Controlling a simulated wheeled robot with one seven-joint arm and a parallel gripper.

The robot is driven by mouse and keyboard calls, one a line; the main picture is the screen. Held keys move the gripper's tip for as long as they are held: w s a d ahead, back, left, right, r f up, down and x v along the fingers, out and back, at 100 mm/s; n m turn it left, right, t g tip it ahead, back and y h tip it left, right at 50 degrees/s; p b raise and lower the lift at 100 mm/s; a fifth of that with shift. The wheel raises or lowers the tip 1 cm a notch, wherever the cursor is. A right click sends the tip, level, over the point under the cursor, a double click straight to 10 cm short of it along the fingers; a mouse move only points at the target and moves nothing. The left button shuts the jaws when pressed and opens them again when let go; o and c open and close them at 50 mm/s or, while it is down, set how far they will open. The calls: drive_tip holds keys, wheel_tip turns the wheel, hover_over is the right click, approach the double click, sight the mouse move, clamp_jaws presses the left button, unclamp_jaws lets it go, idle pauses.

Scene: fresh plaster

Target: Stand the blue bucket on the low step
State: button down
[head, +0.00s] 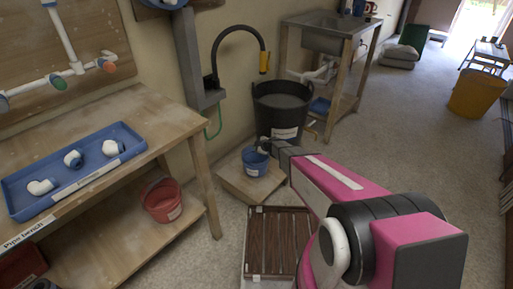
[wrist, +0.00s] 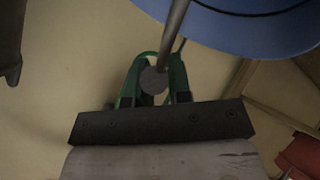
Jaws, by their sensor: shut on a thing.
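The blue bucket (head: 256,162) is small, with a white label on its side. In the head view it appears over the low step (head: 231,181), a pale wooden block by the wall. I cannot tell whether its base touches the step. My gripper (head: 266,147) is at the bucket's upper right. In the wrist view, my gripper's green fingers (wrist: 153,82) are shut around the grey bucket handle. The blue bucket (wrist: 245,25) also shows there at the upper right, only partly in frame.
A large black tub (head: 283,110) stands just behind the step, below a black hose (head: 240,30). A slatted wooden mat (head: 279,243) lies in front. The bench at left holds a blue tray (head: 110,177); a red bucket (head: 162,203) sits on its lower shelf. Open floor lies right.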

drive_tip(key=c, duration=1.1)
unclamp_jaws()
drive_tip(key=shift+f, duration=0.1)
drive_tip(key=shift+o, duration=0.2)
drive_tip(key=shift+s+d+r, duration=0.1)
drive_tip(key=shift+r, duration=0.15)
drive_tip(key=s+d+r+m+g+h, duration=0.2)
drive_tip(key=s+d+r+m, duration=0.4)
drive_tip(key=s, duration=0.5)
drive_tip(key=s+d+r+m+g+h, duration=0.3)
drive_tip(key=s+d+r+m, duration=0.3)
drive_tip(key=s+d+r, duration=0.3)
drive_tip(key=s+d+r+m+g+h, duration=0.2)
drive_tip(key=s+d+r+m, duration=0.3)
drive_tip(key=s, duration=0.8)
drive_tip(key=shift+s+d+r+m+g+h, duration=0.3)
drive_tip(key=shift+s+d+r+m, duration=0.1)
drive_tip(key=shift+d+r, duration=0.95)
drive_tip(key=shift+d+f, duration=0.15)
